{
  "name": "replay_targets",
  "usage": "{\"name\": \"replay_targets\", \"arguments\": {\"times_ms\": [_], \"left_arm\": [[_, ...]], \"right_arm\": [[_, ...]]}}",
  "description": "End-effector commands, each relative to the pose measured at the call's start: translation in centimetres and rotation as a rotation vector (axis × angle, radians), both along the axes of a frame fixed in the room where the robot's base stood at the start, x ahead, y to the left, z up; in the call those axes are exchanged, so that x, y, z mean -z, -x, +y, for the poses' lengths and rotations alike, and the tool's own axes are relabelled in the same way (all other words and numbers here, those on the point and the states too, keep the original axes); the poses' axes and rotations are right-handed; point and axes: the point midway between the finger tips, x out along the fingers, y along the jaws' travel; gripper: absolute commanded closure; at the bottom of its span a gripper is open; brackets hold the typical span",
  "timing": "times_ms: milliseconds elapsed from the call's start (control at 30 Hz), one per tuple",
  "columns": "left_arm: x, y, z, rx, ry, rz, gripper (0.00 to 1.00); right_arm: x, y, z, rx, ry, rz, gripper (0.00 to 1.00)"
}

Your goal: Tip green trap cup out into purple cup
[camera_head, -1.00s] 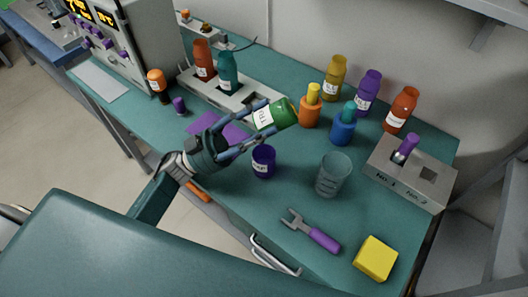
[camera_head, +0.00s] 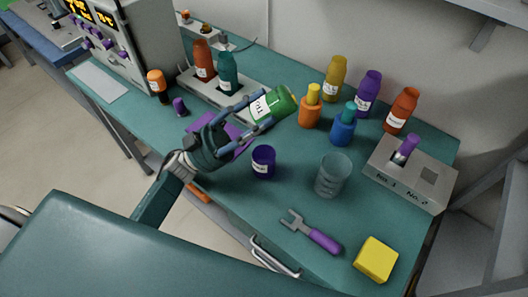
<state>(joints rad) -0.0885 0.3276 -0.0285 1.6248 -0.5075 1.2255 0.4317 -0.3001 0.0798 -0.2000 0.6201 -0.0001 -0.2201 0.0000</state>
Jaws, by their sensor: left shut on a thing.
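My left gripper (camera_head: 262,112) is shut on the green trap cup (camera_head: 283,101), which has a white label. The cup is held in the air above the bench, tilted well over, with its label side toward the gripper and its other end to the right and slightly up. I cannot see its contents. The purple cup (camera_head: 263,162) stands upright on the bench, below the green cup in the picture and apart from it. It has a small white label. My right gripper is not in view.
A clear beaker (camera_head: 332,176) stands right of the purple cup. Orange (camera_head: 310,108) and blue (camera_head: 343,127) bottles stand behind it. A grey block (camera_head: 408,188), a purple-handled tool (camera_head: 322,240) and a yellow block (camera_head: 375,259) lie right. A purple mat (camera_head: 236,129) lies by the gripper.

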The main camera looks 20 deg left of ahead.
Motion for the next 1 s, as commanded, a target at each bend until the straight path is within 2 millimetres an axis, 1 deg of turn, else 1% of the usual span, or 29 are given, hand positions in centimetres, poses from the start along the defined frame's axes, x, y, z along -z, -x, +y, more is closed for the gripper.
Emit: {"name": "replay_targets", "arguments": {"times_ms": [567, 1000], "left_arm": [[-1.9, 0.1, 0.2, 0.000, 0.059, -0.028, 0.82], [-1.8, 0.1, 0.2, 0.000, 0.058, -0.027, 0.82]], "right_arm": [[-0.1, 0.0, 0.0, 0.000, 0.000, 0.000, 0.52], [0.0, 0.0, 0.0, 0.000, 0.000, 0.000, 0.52]]}}
